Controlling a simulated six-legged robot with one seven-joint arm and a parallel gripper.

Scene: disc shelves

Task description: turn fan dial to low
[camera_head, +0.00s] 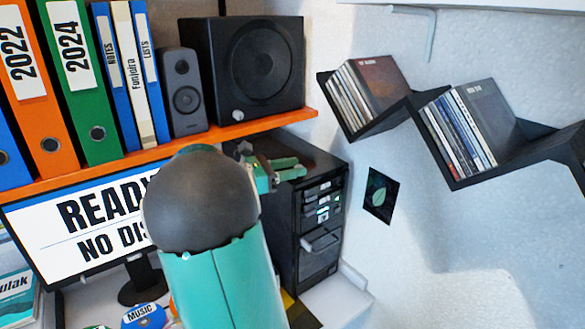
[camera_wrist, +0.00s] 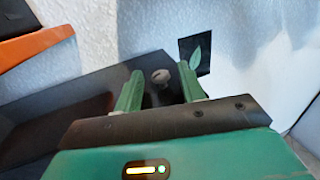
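A small grey knob (camera_wrist: 160,77), which looks like the fan dial, stands on a dark flat surface in the wrist view. That surface appears to be the top of the black tower case (camera_head: 318,160). My gripper (camera_wrist: 160,88) has its two green fingers apart, one on each side of the knob in the picture. I cannot tell whether either finger touches it. In the head view my gripper (camera_head: 288,168) is over the case top, partly behind my arm, and the knob cannot be made out. No dial markings are legible.
An orange shelf (camera_head: 285,119) with binders and a black speaker (camera_head: 262,65) runs above the case at the left. A leaf picture (camera_head: 381,195) hangs on the wall to the right. Black zigzag disc shelves (camera_head: 460,180) are further right. A monitor (camera_head: 85,215) stands lower left.

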